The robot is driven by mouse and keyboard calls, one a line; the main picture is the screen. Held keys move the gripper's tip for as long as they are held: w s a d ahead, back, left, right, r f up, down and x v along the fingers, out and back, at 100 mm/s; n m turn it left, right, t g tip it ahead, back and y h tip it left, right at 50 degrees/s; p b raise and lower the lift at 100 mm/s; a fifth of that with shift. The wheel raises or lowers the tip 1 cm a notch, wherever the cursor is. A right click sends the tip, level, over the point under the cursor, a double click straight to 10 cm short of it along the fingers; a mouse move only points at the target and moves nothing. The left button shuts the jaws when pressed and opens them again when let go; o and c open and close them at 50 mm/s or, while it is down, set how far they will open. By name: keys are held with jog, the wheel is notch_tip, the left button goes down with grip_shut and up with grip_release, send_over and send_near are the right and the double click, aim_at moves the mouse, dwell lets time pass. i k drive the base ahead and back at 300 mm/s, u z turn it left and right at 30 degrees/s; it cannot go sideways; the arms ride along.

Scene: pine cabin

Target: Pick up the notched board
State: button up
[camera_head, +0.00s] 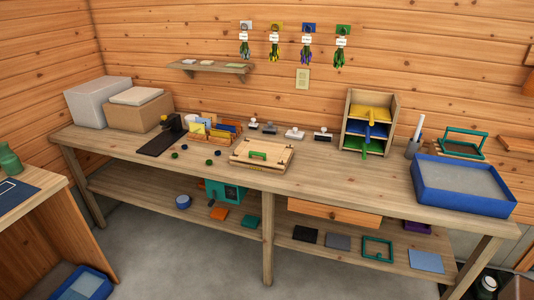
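A pale wooden board or flat box (240,157) lies on the middle of the long workbench, with a green handle (258,155) on its top. It looks like the notched board, but notches are too small to make out for certain. A thin black board (158,144) lies further left on the bench, with a dark upright piece at its far end. My gripper is not in view.
The bench (340,185) also bears boxes, card holders, several stamps, a shelved rack (368,122) and a blue tray (463,185). Several small dark green discs (183,147) lie left of the pale board. Bare bench top shows right of it. Grey floor (200,255) is open in front.

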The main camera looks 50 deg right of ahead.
aim_at(262, 149)
jog(key=u, duration=0.05)
jog(key=i, duration=1)
jog(key=z, duration=0.05)
